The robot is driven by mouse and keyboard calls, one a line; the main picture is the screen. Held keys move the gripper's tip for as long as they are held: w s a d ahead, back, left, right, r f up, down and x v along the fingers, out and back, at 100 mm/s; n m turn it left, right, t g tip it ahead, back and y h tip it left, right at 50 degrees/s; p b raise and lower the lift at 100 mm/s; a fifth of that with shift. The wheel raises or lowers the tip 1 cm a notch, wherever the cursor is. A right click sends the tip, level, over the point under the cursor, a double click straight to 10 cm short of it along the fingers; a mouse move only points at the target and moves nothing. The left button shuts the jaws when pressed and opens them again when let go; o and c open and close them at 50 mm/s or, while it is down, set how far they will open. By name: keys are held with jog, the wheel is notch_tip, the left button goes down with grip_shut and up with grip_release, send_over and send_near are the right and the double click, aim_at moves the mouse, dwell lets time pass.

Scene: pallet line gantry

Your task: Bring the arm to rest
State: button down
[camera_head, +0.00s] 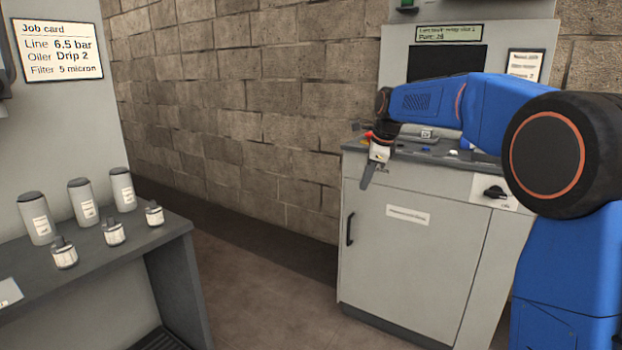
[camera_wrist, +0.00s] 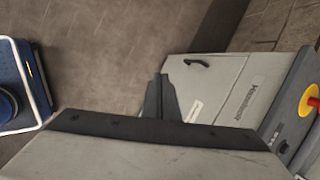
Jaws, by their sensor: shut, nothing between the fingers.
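My blue arm (camera_head: 430,102) reaches from the right edge of the head view leftward, in front of the grey cabinet's worktop. My gripper (camera_head: 367,182) hangs at the arm's end, pointing down, in front of the cabinet's upper left corner. Its dark fingers are together with nothing between them.
The grey cabinet (camera_head: 408,260) has a worktop with small items, partly hidden by my arm. A red button (camera_wrist: 309,100) on yellow shows at right in the wrist view. A bench (camera_head: 130,246) with several canisters stands at left. Floor between is clear.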

jog(key=s+d+n, duration=0.3)
jog(key=s, duration=0.6)
jog(key=s+d+f+n+h, duration=0.15)
jog(key=s+n, duration=0.25)
jog(key=s, duration=0.4)
jog(key=s+d+n+y, duration=0.1)
jog(key=s+d+n, duration=0.2)
jog(key=s, duration=0.6)
jog(key=s+d+f+n, duration=0.1)
jog(key=s+f+n, duration=0.2)
jog(key=s, duration=0.4)
jog(key=s+d+f+n+h, duration=0.1)
jog(key=s+d+f+n, duration=0.1)
jog(key=s+f, duration=0.4)
jog(key=s+d+f+n+t, duration=0.1)
jog(key=s+f+n, duration=0.3)
jog(key=s, duration=0.6)
jog(key=shift+s+d+f+n+h, duration=0.2)
jog(key=shift+d+n+h, duration=0.15)
jog(key=shift+n, duration=0.25)
